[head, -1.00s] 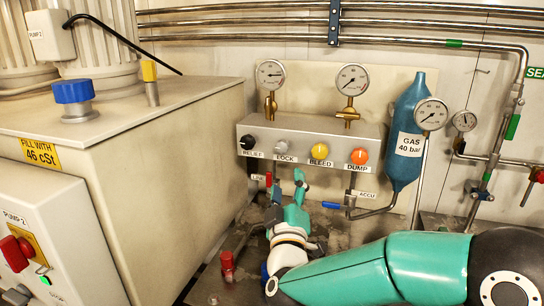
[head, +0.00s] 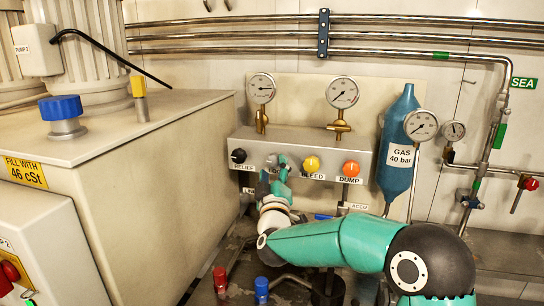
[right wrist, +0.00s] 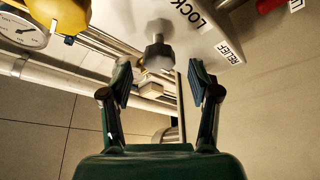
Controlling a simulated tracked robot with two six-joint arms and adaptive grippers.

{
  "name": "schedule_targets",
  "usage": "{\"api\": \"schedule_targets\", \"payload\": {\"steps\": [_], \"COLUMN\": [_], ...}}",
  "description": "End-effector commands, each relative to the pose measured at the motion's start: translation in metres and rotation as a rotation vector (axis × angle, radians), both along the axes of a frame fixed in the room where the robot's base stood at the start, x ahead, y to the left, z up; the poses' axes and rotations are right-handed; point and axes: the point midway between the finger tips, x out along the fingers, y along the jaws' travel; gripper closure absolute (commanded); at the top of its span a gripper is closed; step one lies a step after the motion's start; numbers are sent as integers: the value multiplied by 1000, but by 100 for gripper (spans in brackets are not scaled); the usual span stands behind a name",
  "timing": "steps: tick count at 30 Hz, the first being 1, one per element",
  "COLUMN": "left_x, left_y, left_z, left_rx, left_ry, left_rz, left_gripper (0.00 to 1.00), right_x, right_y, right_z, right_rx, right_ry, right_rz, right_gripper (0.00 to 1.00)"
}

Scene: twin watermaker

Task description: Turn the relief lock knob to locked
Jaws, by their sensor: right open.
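The lock knob (head: 271,159) is a small grey knob on the front of the pale valve block, between the black relief knob (head: 238,156) and the yellow bleed knob (head: 311,164). My right gripper (head: 274,175) is in front of it and partly covers it and its label. In the right wrist view the lock knob (right wrist: 158,53) is a grey lobed knob with a dark end, ahead of the open, empty fingers (right wrist: 160,82) and apart from them. The turned position of the knob cannot be read. My left gripper is out of view.
The orange dump knob (head: 351,169) is farther right on the block. Gauges (head: 262,88) stand above it and a blue gas bottle (head: 396,145) hangs to its right. A large beige tank (head: 150,190) stands on the left. Red (head: 220,277) and blue (head: 261,286) caps stand below.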

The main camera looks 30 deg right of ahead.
Motion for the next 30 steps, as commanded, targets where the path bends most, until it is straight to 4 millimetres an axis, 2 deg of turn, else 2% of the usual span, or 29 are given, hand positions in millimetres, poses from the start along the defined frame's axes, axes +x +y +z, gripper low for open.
{"api": "schedule_targets", "payload": {"steps": [3,7,20,30], "left_x": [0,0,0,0], "left_y": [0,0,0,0], "left_z": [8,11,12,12], "left_rx": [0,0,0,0], "left_ry": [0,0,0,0], "left_rz": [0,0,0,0], "left_gripper": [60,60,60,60], "right_x": [16,27,33,33], "right_y": [-12,-19,-23,-23], "right_z": [7,10,11,11], "right_rx": [0,0,0,1], "right_ry": [0,0,0,0], "right_rz": [-3,-1,-1,-1], "right_gripper": [39,39,40,97]}}
